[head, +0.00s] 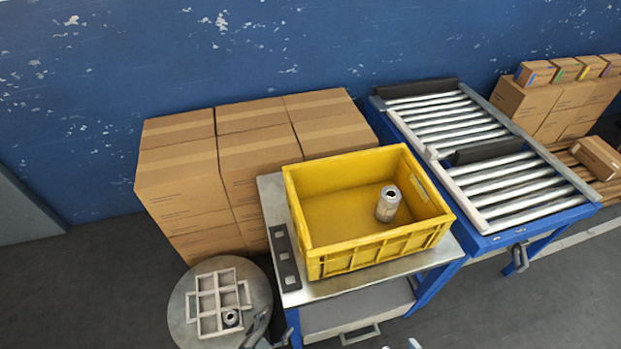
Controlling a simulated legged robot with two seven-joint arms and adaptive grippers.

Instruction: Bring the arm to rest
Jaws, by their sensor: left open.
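My left gripper (262,326) shows at the bottom edge, low and left of centre. It is open with nothing between its fingers, beside the right edge of the round grey table (177,324). A pale divided tray (217,276) with side handles lies on that table. One small can (231,318) sits in a compartment at its near right. A yellow crate (310,266) stands on the metal-topped bench, with one can (388,204) upright inside it. My right gripper cannot be made out; only small pale bits show at the bottom edge.
A dark slotted bar (284,258) lies on the bench (269,191) left of the crate. Stacked cartons (177,180) stand behind. A roller conveyor (512,183) is at the right, with more cartons (545,104) beyond. Bare floor lies at left and lower right.

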